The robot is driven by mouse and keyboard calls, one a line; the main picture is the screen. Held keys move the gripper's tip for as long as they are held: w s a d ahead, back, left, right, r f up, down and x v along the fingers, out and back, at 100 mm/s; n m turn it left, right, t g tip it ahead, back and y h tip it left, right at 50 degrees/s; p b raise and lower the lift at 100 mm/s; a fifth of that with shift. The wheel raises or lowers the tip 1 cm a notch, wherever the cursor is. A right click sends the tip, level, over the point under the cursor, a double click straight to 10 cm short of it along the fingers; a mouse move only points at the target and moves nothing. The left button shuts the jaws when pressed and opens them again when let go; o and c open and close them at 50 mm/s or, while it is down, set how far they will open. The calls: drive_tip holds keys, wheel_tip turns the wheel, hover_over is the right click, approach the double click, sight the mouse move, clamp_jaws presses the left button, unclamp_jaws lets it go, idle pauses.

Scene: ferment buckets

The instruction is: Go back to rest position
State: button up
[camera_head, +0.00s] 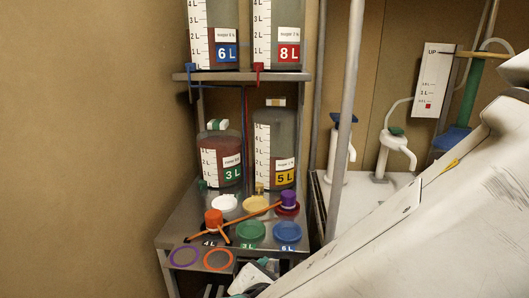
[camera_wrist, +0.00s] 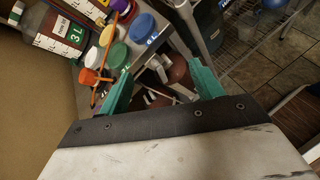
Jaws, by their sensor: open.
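My gripper (camera_wrist: 160,80) shows in the wrist view with its two green fingers spread apart and nothing between them. In the head view only a small part of my gripper (camera_head: 262,270) shows at the bottom, in front of the shelf's lower edge. The fingers are apart from the buckets and lids. The shelf (camera_head: 180,222) holds a bucket marked 3 L (camera_head: 220,160) and a bucket marked 5 L (camera_head: 274,150). Buckets marked 6 L (camera_head: 213,30) and 8 L (camera_head: 277,30) stand on the upper shelf.
Several coloured lids, including a green lid (camera_head: 251,232) and a blue lid (camera_head: 287,232), lie on the lower shelf. An orange stick-like tool (camera_head: 255,213) lies across them. A metal post (camera_head: 345,120) and white pump fixtures (camera_head: 398,150) stand to the right. A plain wall (camera_head: 80,130) is at the left.

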drive_tip(key=s+d+r+m+g+y, duration=0.1)
drive_tip(key=s+d+r+m+g, duration=0.1)
drive_tip(key=d+m, duration=0.6)
drive_tip(key=s+d+r+m+g+y, duration=0.1)
drive_tip(key=s+d+r+m+g, duration=0.2)
drive_tip(key=d+m, duration=0.5)
drive_tip(key=s+d+r+m+g+y, duration=0.1)
drive_tip(key=s+d+r+m+g, duration=0.2)
drive_tip(key=d+m, duration=0.5)
drive_tip(key=shift+s+r+m+g, duration=0.25)
drive_tip(key=shift+s+m+g, duration=0.8)
drive_tip(key=shift+m, duration=0.75)
drive_tip(key=shift+s, duration=0.1)
